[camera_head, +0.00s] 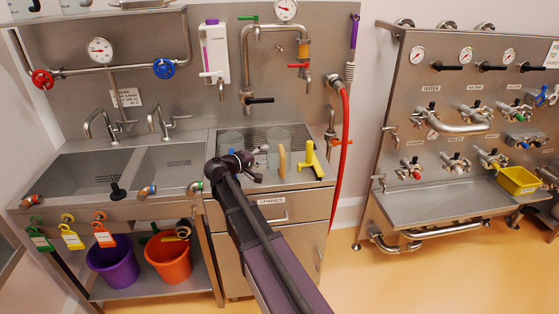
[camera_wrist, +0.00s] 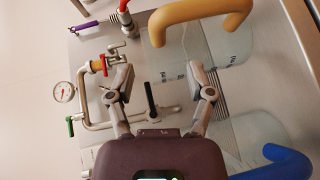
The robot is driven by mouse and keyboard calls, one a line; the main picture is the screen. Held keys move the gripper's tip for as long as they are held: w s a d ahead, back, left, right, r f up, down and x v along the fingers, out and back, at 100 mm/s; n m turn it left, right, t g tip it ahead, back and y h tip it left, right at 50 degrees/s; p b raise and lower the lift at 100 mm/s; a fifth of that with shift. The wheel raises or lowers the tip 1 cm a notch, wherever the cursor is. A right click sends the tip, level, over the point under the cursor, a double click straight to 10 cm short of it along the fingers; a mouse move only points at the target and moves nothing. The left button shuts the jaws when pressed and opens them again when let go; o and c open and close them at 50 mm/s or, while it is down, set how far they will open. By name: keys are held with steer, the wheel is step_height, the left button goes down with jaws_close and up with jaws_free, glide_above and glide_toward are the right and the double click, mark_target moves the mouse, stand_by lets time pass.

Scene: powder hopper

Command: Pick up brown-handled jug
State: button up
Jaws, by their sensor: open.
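The brown-handled jug is clear with a tan-brown handle (camera_head: 281,160); it stands on the ribbed drainer right of the sinks. In the wrist view its handle (camera_wrist: 203,17) arches across the top, beyond my fingertips, with the marked clear body behind it. My gripper (camera_wrist: 164,78) is open, its two fingers spread with nothing held between them. In the head view my gripper (camera_head: 256,170) is just left of the brown handle and appears apart from it; my arm hides part of the drainer front.
A blue-handled clear jug (camera_wrist: 275,163) is close by at lower right in the wrist view. A yellow tool (camera_head: 309,160) lies right of the brown handle. Pipes and a gauge (camera_wrist: 64,92) rise behind the drainer. A red hose (camera_head: 342,150) hangs at its right.

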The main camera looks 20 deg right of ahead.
mark_target(281, 148)
steer(key=shift+x, duration=1.7)
steer(key=shift+d, duration=0.1)
steer(key=shift+b+x, duration=0.45)
steer(key=shift+x, duration=2.05)
steer(key=shift+s+r, duration=0.1)
jaws_close()
